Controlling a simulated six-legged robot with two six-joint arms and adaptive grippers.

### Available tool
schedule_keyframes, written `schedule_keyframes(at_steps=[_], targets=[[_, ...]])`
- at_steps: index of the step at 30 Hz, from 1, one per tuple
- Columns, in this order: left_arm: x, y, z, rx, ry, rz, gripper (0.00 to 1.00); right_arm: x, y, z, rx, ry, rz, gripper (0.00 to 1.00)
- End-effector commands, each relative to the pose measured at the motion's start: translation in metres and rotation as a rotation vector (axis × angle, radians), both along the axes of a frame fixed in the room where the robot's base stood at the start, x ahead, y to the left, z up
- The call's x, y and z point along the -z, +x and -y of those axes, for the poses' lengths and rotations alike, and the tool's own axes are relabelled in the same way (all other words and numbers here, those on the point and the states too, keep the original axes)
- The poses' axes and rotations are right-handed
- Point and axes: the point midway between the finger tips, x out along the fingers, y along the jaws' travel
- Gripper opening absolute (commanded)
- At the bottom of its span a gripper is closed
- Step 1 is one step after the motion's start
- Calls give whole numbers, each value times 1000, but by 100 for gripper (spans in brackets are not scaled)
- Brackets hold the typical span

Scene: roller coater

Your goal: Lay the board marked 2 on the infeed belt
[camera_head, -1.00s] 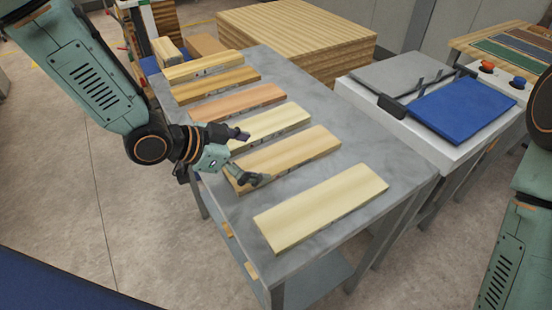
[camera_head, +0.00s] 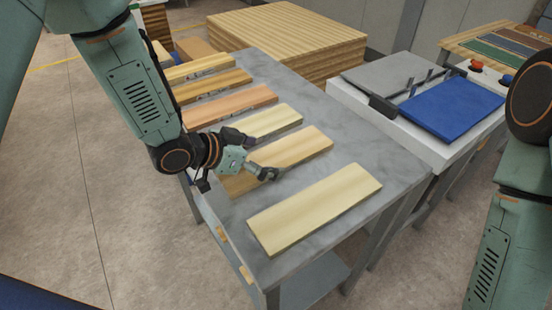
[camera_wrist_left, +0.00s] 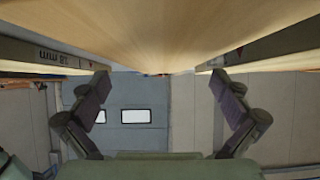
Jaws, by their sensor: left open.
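Several wooden boards lie in a row on the grey table. No number 2 is readable on any. My left gripper (camera_head: 257,156) is open at the left part of the second board from the front (camera_head: 305,148), fingers spread across its width; contact cannot be told. In the left wrist view a board (camera_wrist_left: 160,35) fills the top middle, with the open gripper (camera_wrist_left: 165,105) fingers apart below it. The edge of a neighbouring board (camera_wrist_left: 40,57) reads "18 mm". A blue flat surface (camera_head: 455,107), seemingly the infeed belt, is on the white machine at the right.
The grey table (camera_head: 350,130) has bare room along its right side. The pale front board (camera_head: 315,208) lies apart from the others. A slatted wood stack (camera_head: 290,40) stands behind. Red and blue buttons (camera_head: 476,66) sit beyond the blue surface. My right arm shows at the right edge.

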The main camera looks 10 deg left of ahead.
Motion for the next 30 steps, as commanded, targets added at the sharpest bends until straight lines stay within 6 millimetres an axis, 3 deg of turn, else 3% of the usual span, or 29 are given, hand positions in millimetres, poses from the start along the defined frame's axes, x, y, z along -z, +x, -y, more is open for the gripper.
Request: schedule_keyframes(at_steps=[13,30], targets=[[10,11,10,-1,-1,1,100,2,0,0,0,0,0,40],[10,11,10,-1,1,-1,52,2,0,0,0,0,0,40]])
